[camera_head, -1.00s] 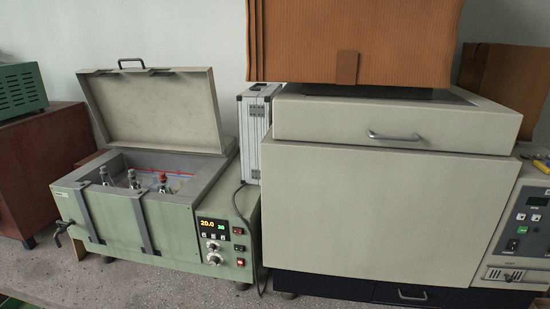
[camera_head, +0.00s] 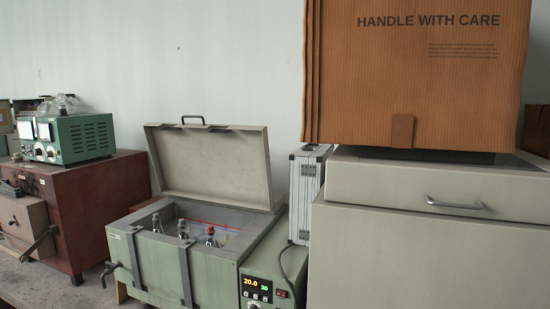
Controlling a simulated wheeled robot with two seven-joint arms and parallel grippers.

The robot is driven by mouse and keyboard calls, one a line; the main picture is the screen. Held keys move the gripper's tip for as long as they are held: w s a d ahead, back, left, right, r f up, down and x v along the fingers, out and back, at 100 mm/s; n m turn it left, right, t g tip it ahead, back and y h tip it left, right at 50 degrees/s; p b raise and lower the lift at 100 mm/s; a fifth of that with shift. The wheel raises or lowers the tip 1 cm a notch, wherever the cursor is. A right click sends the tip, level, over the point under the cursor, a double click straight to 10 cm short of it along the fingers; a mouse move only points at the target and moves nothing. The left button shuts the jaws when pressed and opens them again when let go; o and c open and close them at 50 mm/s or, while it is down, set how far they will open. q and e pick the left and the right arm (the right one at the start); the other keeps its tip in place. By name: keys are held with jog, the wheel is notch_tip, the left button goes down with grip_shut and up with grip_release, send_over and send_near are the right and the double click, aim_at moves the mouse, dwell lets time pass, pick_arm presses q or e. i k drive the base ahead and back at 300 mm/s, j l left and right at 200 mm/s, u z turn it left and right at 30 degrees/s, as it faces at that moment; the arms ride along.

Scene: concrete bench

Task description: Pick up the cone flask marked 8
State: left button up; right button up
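Several stoppered flasks stand inside an open green water bath (camera_head: 160,260) on the bench. Neither of my grippers is in view.
The bath's lid (camera_head: 212,165) stands raised behind it. A silver case (camera_head: 307,190) and a large cream cabinet (camera_head: 390,245) with a brown carton (camera_head: 415,80) on top stand at right. A red-brown box (camera_head: 95,205) bearing a green instrument (camera_head: 80,137) stands at left.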

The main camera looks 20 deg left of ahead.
aim_at(183, 235)
jog(key=i+j, duration=0.15)
jog(key=j, duration=0.3)
jog(key=i+j, duration=0.15)
jog(key=j, duration=0.3)
jog(key=i+j, duration=0.15)
jog(key=j, duration=0.3)
jog(key=i+j, duration=0.2)
jog(key=j, duration=0.25)
jog(key=i+j+z, duration=0.1)
jog(key=j, duration=0.35)
jog(key=i+j, duration=0.2)
jog(key=j, duration=0.3)
jog(key=i+j, duration=0.1)
jog(key=j, duration=0.35)
jog(key=i+j, duration=0.15)
jog(key=j, duration=0.3)
